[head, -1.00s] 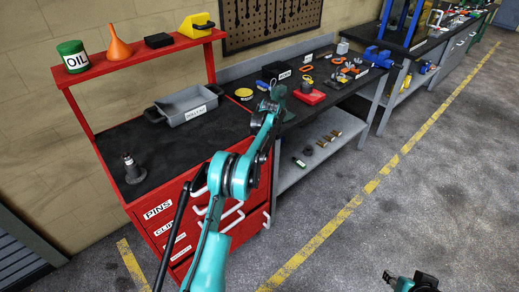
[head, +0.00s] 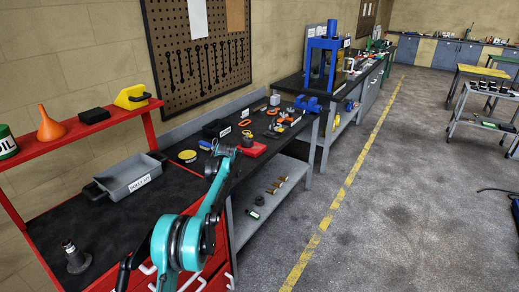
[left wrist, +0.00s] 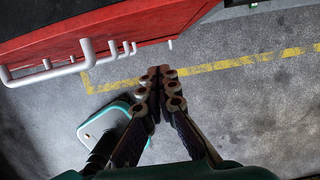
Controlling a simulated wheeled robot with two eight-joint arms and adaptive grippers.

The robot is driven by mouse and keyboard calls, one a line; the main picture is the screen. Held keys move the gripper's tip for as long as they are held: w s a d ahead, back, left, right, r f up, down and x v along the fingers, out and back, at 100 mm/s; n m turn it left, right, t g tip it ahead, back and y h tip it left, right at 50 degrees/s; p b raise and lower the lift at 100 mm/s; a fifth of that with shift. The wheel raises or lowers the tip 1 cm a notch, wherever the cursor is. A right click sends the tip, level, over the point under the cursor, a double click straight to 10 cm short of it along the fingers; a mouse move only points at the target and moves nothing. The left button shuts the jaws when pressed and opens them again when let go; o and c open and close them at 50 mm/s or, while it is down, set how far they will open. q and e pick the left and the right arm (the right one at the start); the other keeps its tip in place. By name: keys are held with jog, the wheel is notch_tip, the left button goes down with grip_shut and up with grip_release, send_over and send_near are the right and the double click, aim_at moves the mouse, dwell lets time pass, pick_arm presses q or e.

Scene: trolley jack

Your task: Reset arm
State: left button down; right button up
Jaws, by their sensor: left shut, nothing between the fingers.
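My left arm rises from the bottom of the head view in front of the red cabinet, its upper end near the black worktop. I cannot make out the left gripper's fingers there. In the left wrist view my left gripper (left wrist: 162,78) is shut and empty, its fingertips together. Behind it are the grey floor and a yellow floor line (left wrist: 215,65). The red cabinet (left wrist: 150,35) with its white handles (left wrist: 60,72) lies above the fingers in that view. My right gripper is not in view.
A grey tray (head: 130,178) stands on the worktop. A red shelf (head: 85,128) holds an orange funnel (head: 50,124) and a yellow item (head: 131,96). A blue press (head: 325,62) stands farther back. The floor between is clear.

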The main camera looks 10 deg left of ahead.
pick_arm(q)
jog(key=s+d+r+n+t, duration=0.1)
jog(key=s+d+r+n, duration=0.25)
jog(key=s+r, duration=0.2)
jog(key=s+d+r+n+t+h+b, duration=0.1)
jog(key=s+d+r+n, duration=0.1)
jog(key=s+r+n, duration=0.3)
jog(key=s+d+r+n+t, duration=0.1)
jog(key=s+d+r+n, duration=0.15)
jog(key=s, duration=0.45)
jog(key=s+d+f+n+t, duration=0.1)
jog(key=s+d+f+n, duration=0.1)
jog(key=s, duration=0.5)
jog(key=s+d+f+n+t+h+b, duration=0.1)
jog(key=s+d+f+n, duration=0.1)
jog(key=s+n, duration=0.3)
jog(key=s+d+f+n+t, duration=0.1)
jog(key=s+d+f+n, duration=0.2)
jog(key=s, duration=0.7)
jog(key=shift+s+n+h, duration=0.3)
jog(key=shift+s+n, duration=0.1)
jog(key=shift+n, duration=0.3)
